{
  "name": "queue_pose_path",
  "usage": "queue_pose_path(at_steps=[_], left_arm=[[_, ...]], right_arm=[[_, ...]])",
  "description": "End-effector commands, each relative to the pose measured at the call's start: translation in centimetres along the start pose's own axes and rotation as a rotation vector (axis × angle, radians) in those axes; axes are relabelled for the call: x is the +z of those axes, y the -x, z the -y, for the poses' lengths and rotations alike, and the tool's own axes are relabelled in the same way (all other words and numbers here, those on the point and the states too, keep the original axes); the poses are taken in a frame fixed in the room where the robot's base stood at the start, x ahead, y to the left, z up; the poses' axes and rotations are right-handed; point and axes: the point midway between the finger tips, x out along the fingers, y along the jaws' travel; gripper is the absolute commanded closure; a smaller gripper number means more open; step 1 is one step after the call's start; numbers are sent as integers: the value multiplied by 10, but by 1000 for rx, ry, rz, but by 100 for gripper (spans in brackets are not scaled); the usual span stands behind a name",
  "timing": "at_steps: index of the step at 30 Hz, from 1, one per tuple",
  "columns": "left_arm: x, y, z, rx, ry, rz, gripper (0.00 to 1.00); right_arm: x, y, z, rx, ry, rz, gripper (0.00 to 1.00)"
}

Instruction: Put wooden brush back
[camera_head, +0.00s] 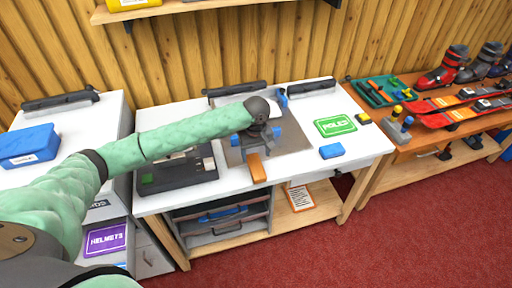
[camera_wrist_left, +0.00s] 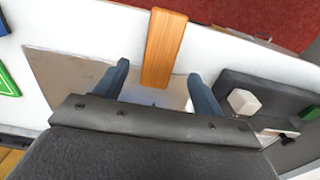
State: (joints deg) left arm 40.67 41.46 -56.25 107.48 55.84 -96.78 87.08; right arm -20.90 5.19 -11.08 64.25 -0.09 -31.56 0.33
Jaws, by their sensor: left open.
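The wooden brush (camera_head: 257,168) shows as a flat orange-brown block lying from the grey mat (camera_head: 293,138) towards the bench's front edge. In the left wrist view the brush (camera_wrist_left: 165,45) points away from me, its near end between the fingertips. My left gripper (camera_head: 256,146) is open over the mat, just behind the brush. In the left wrist view its two dark blue fingers (camera_wrist_left: 158,75) stand apart on either side of the brush's near end, with a gap on each side. I cannot tell how high they are above it. My right gripper is not in view.
A dark device (camera_head: 178,175) stands left of the mat. A green sign (camera_head: 336,126) and a blue block (camera_head: 331,151) lie to the right. A wooden bench (camera_head: 425,128) farther right holds ski boots, skis and a green tray (camera_head: 378,92). The white bench's right front is mostly clear.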

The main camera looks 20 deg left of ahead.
Motion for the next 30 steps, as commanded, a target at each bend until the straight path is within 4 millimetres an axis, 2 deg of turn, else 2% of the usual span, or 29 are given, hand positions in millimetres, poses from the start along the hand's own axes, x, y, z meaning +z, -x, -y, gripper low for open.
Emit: queue_pose_path(at_steps=[6,12,30], left_arm=[[0,32,-1,2,-1,-2,31],[0,48,0,0,0,0,31],[2,50,-1,2,-5,1,31]], right_arm=[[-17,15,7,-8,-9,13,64],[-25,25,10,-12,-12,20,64],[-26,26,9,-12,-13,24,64]])
